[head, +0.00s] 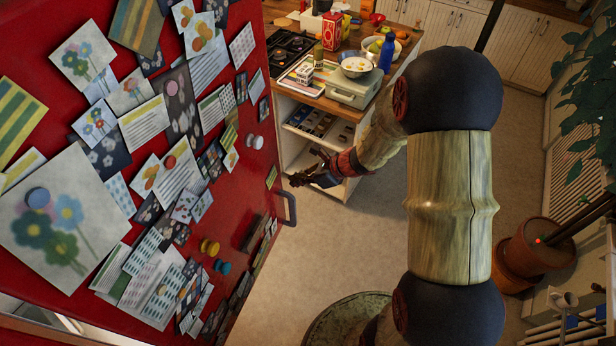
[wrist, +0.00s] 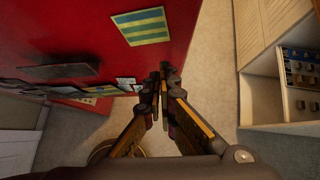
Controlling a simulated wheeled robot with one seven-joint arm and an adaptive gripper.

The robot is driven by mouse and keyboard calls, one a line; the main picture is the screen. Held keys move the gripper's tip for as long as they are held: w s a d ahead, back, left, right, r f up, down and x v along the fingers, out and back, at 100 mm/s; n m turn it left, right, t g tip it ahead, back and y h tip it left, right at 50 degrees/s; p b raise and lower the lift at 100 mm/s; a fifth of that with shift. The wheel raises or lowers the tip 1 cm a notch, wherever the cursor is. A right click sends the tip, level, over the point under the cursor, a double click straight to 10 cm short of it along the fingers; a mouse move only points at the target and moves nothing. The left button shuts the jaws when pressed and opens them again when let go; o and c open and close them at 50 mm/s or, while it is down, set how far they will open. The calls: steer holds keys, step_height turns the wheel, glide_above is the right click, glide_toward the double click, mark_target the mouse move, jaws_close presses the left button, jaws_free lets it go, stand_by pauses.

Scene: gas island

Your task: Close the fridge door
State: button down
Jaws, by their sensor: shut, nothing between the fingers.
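The red fridge door (head: 235,180), covered with cards and magnets, fills the left of the head view. It stands out into the room at a slant, and its grey-blue handle (head: 290,208) sits near its right edge. How wide the gap to the fridge body is does not show. My gripper (head: 298,172) is shut and empty, just right of the door's edge and a little above the handle in the picture. In the wrist view, the fingertips (wrist: 165,80) are together beside the red door (wrist: 95,40); whether they touch it I cannot tell.
A wooden counter (head: 345,108) with hob, bowls and cartons stands behind my gripper. Below it is an open compartment (head: 320,125) holding small items. A terracotta plant pot (head: 535,250) stands at the right. The floor (head: 310,250) between door and arm is clear.

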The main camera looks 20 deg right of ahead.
steer(key=shift+w+a+p, duration=0.5)
steer(key=shift+w+a, duration=0.95)
steer(key=shift+a, duration=0.05)
steer(key=shift+a, duration=0.1)
